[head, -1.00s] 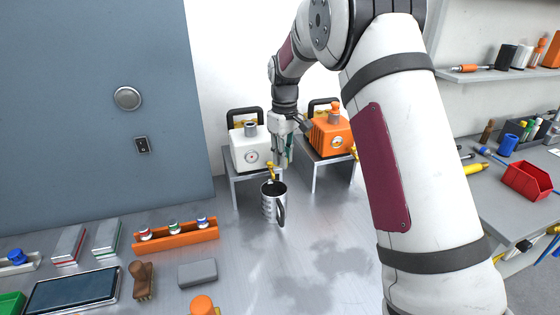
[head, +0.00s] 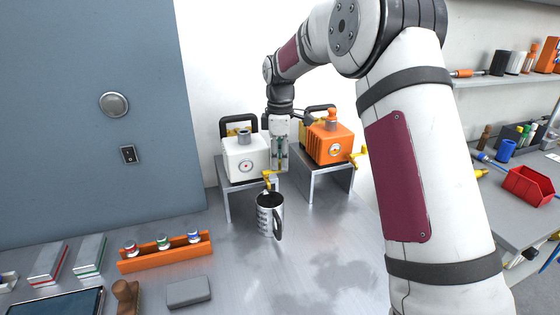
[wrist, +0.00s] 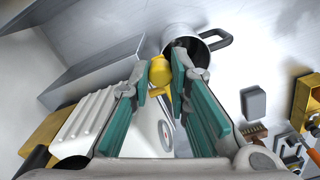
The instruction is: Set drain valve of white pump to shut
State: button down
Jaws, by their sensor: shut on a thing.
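The white pump (head: 246,160) has a black handle on top and a round gauge in front, and stands on a metal stand. Its yellow drain valve (head: 267,175) is at the lower right front, above the metal mug (head: 270,214). My gripper (head: 279,168) points down beside the pump's right front. In the wrist view, the yellow valve part (wrist: 157,73) lies between the fingertips (wrist: 162,78), which are shut on it. The lever's exact angle is hard to tell because the fingers cover part of it. The pump's white ribbed body (wrist: 92,125) shows at lower left there.
An orange pump (head: 329,143) with its own yellow valve stands close on the right, on another stand. The mug (wrist: 188,45) is just beyond my fingertips. An orange rack (head: 165,252) with several bottles and a grey block (head: 189,291) lie in front. Bench right of the mug is clear.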

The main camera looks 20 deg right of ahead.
aim_at(280, 161)
dwell(0.5)
jog(key=c, duration=1.5)
grip_release()
notch_tip(280, 161, up, 12)
